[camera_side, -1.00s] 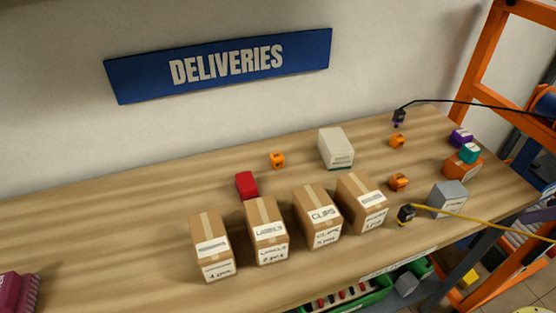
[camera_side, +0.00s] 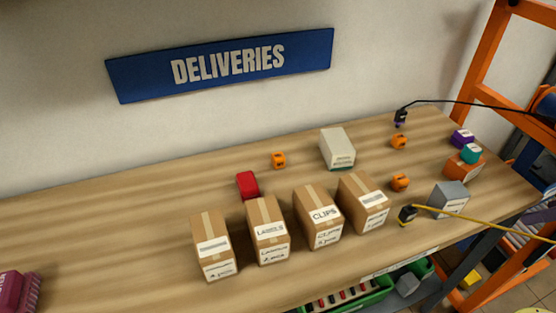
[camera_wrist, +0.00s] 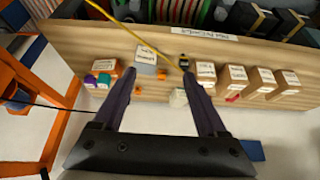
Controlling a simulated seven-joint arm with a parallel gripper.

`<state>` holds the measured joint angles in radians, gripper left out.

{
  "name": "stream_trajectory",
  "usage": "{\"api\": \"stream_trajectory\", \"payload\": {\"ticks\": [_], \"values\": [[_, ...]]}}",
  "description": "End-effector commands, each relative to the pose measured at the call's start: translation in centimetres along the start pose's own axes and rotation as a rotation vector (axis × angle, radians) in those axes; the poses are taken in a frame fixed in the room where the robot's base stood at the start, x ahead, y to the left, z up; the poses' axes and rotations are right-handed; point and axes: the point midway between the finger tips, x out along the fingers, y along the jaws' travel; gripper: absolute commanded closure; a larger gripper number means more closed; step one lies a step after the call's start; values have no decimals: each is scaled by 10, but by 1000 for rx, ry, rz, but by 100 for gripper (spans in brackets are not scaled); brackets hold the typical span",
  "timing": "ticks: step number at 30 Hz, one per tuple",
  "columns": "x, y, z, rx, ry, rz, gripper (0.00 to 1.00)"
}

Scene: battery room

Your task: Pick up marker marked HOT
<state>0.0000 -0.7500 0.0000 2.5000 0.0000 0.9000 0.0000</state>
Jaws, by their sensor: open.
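No marker with a readable HOT label shows, so I cannot tell which thing it is. Small candidates on the wooden table (camera_side: 120,230) are three orange pieces, one behind the boxes (camera_side: 279,160), one at the back right (camera_side: 399,142) and one near the grey box (camera_side: 400,182). A red piece (camera_side: 248,185) lies behind the cardboard boxes. A purple piece (camera_side: 462,137) and a teal piece (camera_side: 470,153) are at the right end. My gripper (camera_wrist: 158,73) is open and empty in the wrist view, apparently above the table. It is not in the side view.
Several labelled cardboard boxes (camera_side: 323,217) stand along the front. A pale box (camera_side: 337,148) stands behind them, a grey box (camera_side: 448,199) at right. A yellow cable (camera_side: 470,218) and a black cable (camera_side: 455,101) cross the right side. The table's left part is mostly clear.

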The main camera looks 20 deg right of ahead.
Motion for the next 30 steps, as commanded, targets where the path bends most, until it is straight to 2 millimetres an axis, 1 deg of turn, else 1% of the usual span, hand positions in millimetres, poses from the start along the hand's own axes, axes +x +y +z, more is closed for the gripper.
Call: {"api": "stream_trajectory", "payload": {"ticks": [2,4,5,7,8,11,12,17,18,20,21,23,24,26,27,29,30], "values": [[0,0,-1,-5,0,0,25],[-1,-1,-7,-38,-2,-2,25],[-1,-1,-11,-66,-4,-3,25],[-2,-4,-26,-163,-11,-6,25],[-2,-5,-35,-218,-14,-8,25],[0,-13,-72,-455,-25,-15,25],[2,-17,-88,-558,-29,-20,25],[18,-40,-149,-977,-40,-37,25],[24,-47,-164,-1081,-42,-43,25],[34,-59,-184,-1238,-44,-50,25],[42,-68,-198,-1342,-45,-55,25],[54,-82,-217,-1499,-46,-64,25],[64,-92,-228,-1605,-46,-69,25],[78,-108,-245,-1762,-44,-78,25],[89,-119,-255,-1865,-44,-85,25],[106,-137,-268,-2023,-42,-94,25],[118,-149,-276,-2129,-40,-101,25]]}}
